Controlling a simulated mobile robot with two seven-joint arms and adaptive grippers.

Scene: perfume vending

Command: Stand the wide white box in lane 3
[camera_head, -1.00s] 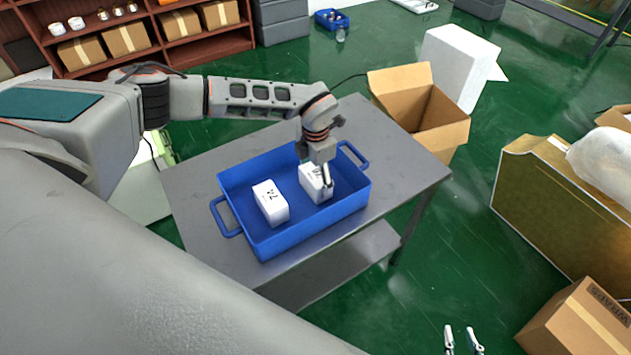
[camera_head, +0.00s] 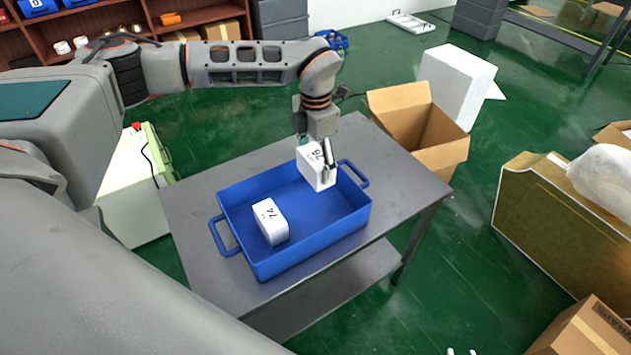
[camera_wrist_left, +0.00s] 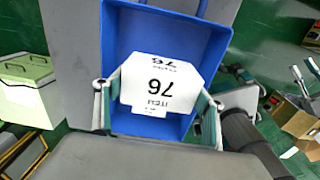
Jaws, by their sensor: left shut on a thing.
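My left gripper (camera_head: 322,160) is shut on a white box (camera_head: 314,168) with "76" printed on it. It holds the box above the right half of the blue tote, clear of its floor. In the left wrist view the box (camera_wrist_left: 160,84) sits between the two fingers, its "76" label upside down. A second white box (camera_head: 270,221), marked "74", lies in the left half of the blue tote (camera_head: 312,240). No numbered lanes can be made out. My right gripper (camera_head: 461,352) shows only as tips at the bottom edge, too little to judge.
The tote stands on a grey metal table (camera_head: 190,200). An open cardboard box (camera_head: 430,125) and a white foam block (camera_head: 456,80) stand behind the table's right end. A dark red shelf (camera_head: 140,22) is at the back left. Green floor lies between.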

